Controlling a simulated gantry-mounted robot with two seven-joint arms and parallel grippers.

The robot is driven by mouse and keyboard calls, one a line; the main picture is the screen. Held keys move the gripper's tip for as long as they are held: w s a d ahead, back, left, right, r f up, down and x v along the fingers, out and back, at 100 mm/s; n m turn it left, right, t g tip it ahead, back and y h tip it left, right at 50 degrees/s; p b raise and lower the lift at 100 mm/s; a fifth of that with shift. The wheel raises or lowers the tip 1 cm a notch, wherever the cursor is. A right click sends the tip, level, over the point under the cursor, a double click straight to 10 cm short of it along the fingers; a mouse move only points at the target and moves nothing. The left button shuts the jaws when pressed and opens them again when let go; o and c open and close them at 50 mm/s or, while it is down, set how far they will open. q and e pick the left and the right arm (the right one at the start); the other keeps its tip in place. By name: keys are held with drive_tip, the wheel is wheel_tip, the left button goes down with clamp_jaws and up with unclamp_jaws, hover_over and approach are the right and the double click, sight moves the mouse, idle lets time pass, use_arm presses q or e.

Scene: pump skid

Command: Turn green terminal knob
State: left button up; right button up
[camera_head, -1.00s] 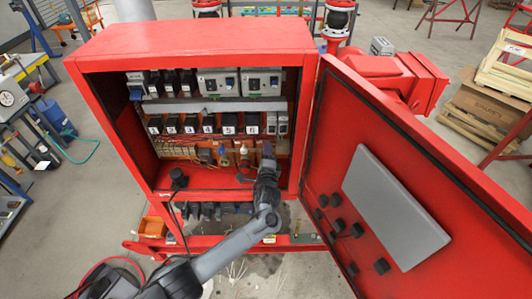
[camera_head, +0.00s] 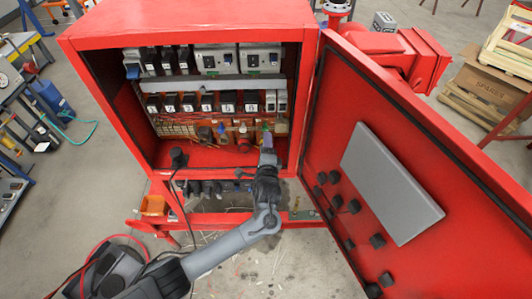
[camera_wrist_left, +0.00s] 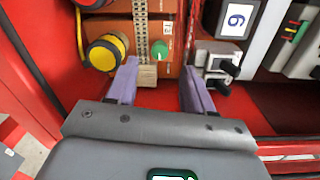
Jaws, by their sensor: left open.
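The green terminal knob (camera_wrist_left: 160,50) is a small round knob on an orange-brown terminal block in the left wrist view. It lies a little beyond and between the two purple fingertips of my left gripper (camera_wrist_left: 158,78), which is open and apart from it. In the head view my left gripper (camera_head: 266,142) reaches into the lower right of the open red cabinet (camera_head: 185,35), below the row of numbered modules. My right gripper is not in view.
A grey module with black levers (camera_wrist_left: 222,68) stands close by the right finger. The open red cabinet door (camera_head: 400,150) borders the arm's right side. A black cable hangs at the cabinet's left.

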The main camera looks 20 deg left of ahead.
use_arm(q)
drive_tip(key=shift+v, duration=2)
